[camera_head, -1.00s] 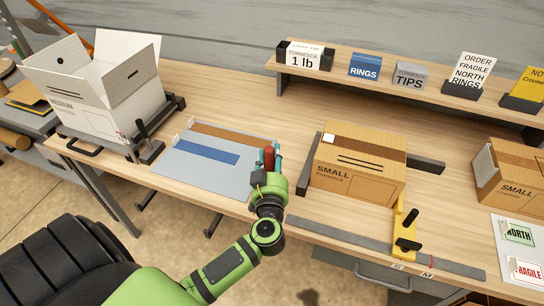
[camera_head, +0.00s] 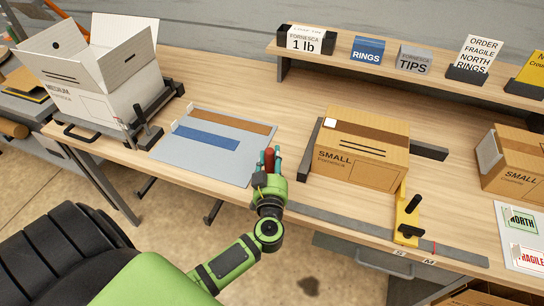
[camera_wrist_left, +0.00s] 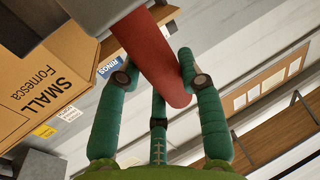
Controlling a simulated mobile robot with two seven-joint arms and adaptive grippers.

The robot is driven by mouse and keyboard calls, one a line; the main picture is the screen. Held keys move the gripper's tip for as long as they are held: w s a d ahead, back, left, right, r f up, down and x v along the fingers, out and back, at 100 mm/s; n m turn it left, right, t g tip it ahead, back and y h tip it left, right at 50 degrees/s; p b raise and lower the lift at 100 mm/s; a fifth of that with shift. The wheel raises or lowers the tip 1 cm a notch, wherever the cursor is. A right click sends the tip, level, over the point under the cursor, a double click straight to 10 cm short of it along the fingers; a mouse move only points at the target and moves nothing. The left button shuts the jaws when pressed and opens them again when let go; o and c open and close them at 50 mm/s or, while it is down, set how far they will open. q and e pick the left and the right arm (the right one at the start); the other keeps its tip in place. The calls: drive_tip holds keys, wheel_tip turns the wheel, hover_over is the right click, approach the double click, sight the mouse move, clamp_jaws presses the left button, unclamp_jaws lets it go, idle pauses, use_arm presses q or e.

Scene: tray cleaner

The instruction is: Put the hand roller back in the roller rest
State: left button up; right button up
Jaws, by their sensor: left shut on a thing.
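My left gripper (camera_head: 268,162) is at the table's front edge, between the grey mat and the small box. Its teal fingers are shut on the red handle of the hand roller (camera_head: 269,159). In the left wrist view, the red handle (camera_wrist_left: 155,60) sits between the fingers of the left gripper (camera_wrist_left: 158,85). The roller's far end is not clearly seen. I cannot pick out the roller rest with certainty. My right gripper is not in view.
The grey mat (camera_head: 172,150) with blue and brown strips lies left of the gripper. A closed small box (camera_head: 360,150) stands to the right, beside a yellow stop (camera_head: 407,215). An open white box (camera_head: 100,85) is at the left. A shelf (camera_head: 400,82) runs along the back.

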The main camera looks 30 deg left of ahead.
use_arm(q)
drive_tip(key=shift+r, duration=0.1)
drive_tip(key=shift+f, duration=0.25)
idle(0.4)
drive_tip(key=o, duration=1.2)
drive_tip(key=shift+f, duration=0.1)
